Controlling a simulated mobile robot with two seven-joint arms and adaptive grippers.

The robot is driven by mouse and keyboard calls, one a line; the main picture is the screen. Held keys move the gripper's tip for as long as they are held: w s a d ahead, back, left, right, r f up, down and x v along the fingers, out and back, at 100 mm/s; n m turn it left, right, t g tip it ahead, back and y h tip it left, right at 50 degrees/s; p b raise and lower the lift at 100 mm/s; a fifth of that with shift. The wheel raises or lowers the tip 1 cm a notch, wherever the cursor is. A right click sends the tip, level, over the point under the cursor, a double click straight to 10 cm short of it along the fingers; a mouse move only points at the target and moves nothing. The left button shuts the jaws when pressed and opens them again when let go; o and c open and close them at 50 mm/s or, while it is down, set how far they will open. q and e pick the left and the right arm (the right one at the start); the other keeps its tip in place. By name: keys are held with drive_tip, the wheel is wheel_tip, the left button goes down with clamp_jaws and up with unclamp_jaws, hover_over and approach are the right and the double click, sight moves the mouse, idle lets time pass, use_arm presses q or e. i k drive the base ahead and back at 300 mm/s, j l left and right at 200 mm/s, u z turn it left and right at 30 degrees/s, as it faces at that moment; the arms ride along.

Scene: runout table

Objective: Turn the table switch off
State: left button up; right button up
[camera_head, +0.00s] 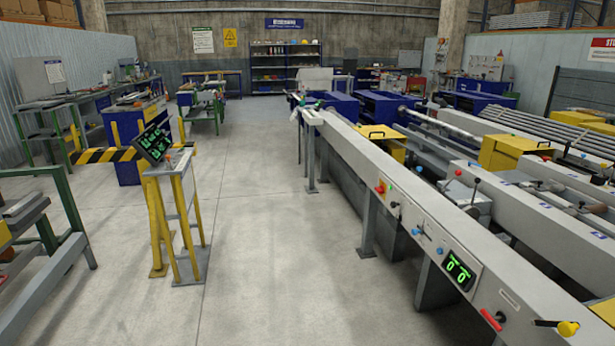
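The long grey runout table (352,150) runs from the far middle to the lower right. Its side panel carries a red round button (380,189), a small dark lever (396,206), blue knobs (416,232), a green-lit display (459,270) and a red handle (490,319) near a small black knob (500,316). A yellow knob (568,328) on a dark stem is at the lower right. I cannot tell which control is the table switch or its position. Neither of my grippers shows.
A yellow stand (175,215) with a tilted control screen (154,142) stands left of the table. A striped barrier (100,155) and green-framed benches (45,225) are farther left. The concrete floor (275,230) between stand and table is clear.

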sight(379, 190)
drive_tip(key=i+j+z, duration=0.1)
drive_tip(key=i, duration=0.6)
drive_tip(key=i+j+z, duration=0.1)
drive_tip(key=i, duration=0.65)
drive_tip(key=i+j+z, duration=0.2)
drive_tip(key=i+z, duration=0.25)
drive_tip(key=i+j+z, duration=0.4)
drive_tip(key=i+z, duration=0.2)
drive_tip(key=i, duration=0.25)
drive_tip(key=i+j+z, duration=0.2)
drive_tip(key=i, duration=0.25)
drive_tip(key=i+l, duration=0.05)
drive_tip(key=l, duration=0.05)
